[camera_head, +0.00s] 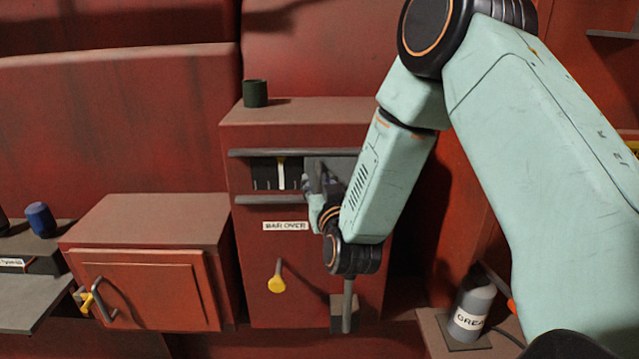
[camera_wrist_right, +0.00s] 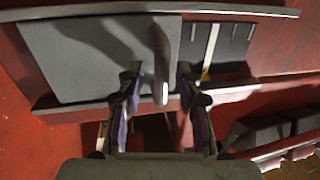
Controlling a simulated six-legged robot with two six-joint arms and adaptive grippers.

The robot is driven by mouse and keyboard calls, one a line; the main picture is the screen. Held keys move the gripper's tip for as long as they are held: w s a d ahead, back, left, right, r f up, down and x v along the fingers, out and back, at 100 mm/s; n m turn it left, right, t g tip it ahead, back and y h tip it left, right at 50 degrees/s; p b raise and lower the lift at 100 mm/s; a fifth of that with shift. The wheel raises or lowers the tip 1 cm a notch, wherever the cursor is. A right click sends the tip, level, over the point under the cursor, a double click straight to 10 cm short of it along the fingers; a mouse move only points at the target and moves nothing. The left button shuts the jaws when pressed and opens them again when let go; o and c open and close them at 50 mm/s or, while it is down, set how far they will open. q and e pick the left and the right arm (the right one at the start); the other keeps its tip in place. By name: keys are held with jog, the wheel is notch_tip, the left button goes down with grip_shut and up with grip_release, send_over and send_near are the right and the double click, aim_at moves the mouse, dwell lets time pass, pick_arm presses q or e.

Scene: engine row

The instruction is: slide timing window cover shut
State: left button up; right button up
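The timing window (camera_head: 268,174) is a dark opening with white marks and a pale pointer, between two rails on the red engine housing. Its grey sliding cover (camera_head: 345,168) stands at the right of the opening, leaving the left part exposed. In the right wrist view the cover (camera_wrist_right: 75,60) fills the left, and the exposed window (camera_wrist_right: 222,42) is at right. An upright grey handle (camera_wrist_right: 161,65) sticks out from the cover. My right gripper (camera_wrist_right: 160,88) is open, its fingers either side of the handle with gaps showing. In the head view this gripper (camera_head: 316,185) is partly hidden by its wrist. My left gripper is not in view.
Below the window are a "BAR OVER" label (camera_head: 285,226) and a yellow-tipped lever (camera_head: 277,280). A dark green cup (camera_head: 255,93) stands on top of the housing. A red cabinet (camera_head: 150,270) is at left, and a grease bottle (camera_head: 472,305) at lower right.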

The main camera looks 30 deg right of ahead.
jog(key=shift+a, duration=0.1)
jog(key=shift+c, duration=0.3)
jog(key=c, duration=0.3)
grip_shut()
